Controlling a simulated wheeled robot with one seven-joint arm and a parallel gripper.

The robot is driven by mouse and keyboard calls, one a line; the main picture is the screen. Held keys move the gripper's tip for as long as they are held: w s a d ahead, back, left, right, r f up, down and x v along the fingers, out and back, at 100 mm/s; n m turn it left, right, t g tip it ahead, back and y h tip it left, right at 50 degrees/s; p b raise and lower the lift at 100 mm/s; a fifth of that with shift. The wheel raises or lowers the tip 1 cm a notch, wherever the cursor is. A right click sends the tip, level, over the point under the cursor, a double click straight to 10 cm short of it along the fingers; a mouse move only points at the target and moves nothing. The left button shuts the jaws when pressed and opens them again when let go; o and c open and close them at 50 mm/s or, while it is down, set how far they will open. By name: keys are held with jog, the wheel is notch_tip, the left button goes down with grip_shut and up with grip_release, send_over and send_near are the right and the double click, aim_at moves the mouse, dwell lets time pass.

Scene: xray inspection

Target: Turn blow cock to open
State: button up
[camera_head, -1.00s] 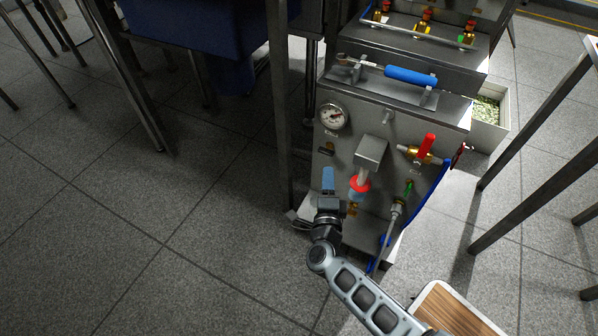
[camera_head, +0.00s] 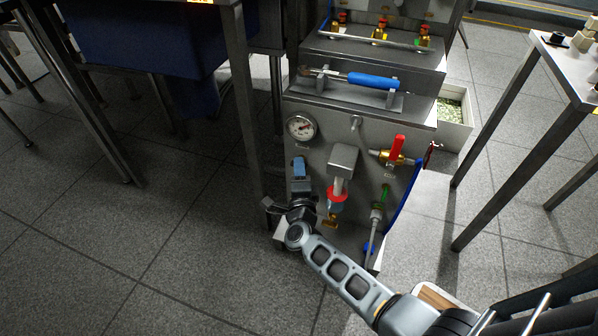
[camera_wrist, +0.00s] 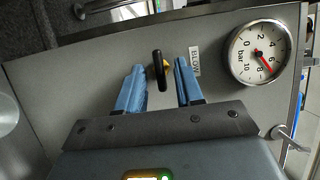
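The blow cock (camera_wrist: 158,69) is a black lever on a brass stem, beside a white BLOW label (camera_wrist: 195,61) on the grey metal panel (camera_wrist: 88,73). My gripper (camera_wrist: 160,64) is open, with one blue finger on each side of the lever in the wrist view. Gaps show between the lever and both fingers. In the head view my gripper (camera_head: 299,166) is at the panel's left side, below the gauge, and hides the cock.
A round pressure gauge (camera_head: 300,127) is close to my gripper. A red-handled valve (camera_head: 396,149), a green-handled valve (camera_head: 384,195) and a grey spout (camera_head: 343,160) stick out to the right. A metal table leg (camera_head: 247,115) stands just left of the panel.

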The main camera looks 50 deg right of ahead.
jog(key=shift+c, duration=0.4)
grip_shut()
